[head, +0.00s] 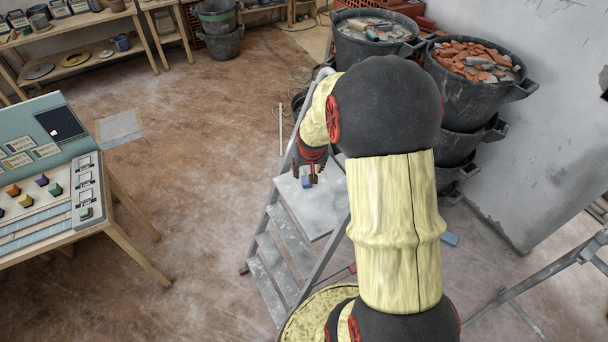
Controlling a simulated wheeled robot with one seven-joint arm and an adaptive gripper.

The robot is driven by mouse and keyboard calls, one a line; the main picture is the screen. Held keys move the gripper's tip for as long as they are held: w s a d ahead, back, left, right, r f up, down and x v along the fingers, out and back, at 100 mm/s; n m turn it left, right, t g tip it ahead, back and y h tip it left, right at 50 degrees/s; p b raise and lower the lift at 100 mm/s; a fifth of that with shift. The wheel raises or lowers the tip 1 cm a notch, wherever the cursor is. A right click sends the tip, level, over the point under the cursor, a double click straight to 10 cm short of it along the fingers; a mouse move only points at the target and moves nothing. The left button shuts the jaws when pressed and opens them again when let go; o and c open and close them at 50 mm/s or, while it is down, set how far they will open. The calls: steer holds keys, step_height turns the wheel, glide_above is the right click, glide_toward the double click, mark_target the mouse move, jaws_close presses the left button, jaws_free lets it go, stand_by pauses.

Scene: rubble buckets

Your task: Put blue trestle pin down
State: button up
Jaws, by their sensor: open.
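My gripper (307,173) is small in the head view, low over the top platform of a grey stepladder (318,215). Its jaws are open. A small blue piece (306,182), possibly the blue trestle pin, shows at the fingertips, just above or on the platform. I cannot tell whether it touches the fingers or the platform. My own arm stands in front of the ladder's right side and hides part of it.
Rubble buckets (470,100) stand stacked at the upper right. A blue block (450,239) lies on the floor right of my arm. A metal trestle (545,275) is at the lower right. A table (75,238) with coloured blocks stands left; floor between is clear.

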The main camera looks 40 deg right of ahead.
steer(key=a+r+n, duration=0.2)
steer(key=a+r, duration=0.7)
steer(key=r, duration=0.2)
steer(key=s+a+r+n+t+y, duration=0.1)
steer(key=s+a+r+n, duration=0.1)
steer(key=s+a+r, duration=0.5)
steer(key=s+a+r+n+t+y, duration=0.1)
steer(key=s+a+r+n, duration=0.2)
steer(key=s+a+r, duration=0.3)
steer(key=s+a, duration=0.4)
steer(key=a, duration=0.2)
steer(key=shift+s+a+r+y, duration=0.2)
steer(key=shift+s+r+y, duration=0.1)
steer(key=shift+s+r, duration=0.1)
step_height(320, 180, down, 5)
steer(key=b, duration=0.5)
steer(key=shift+w+f, duration=0.1)
steer(key=shift+c, duration=1.1)
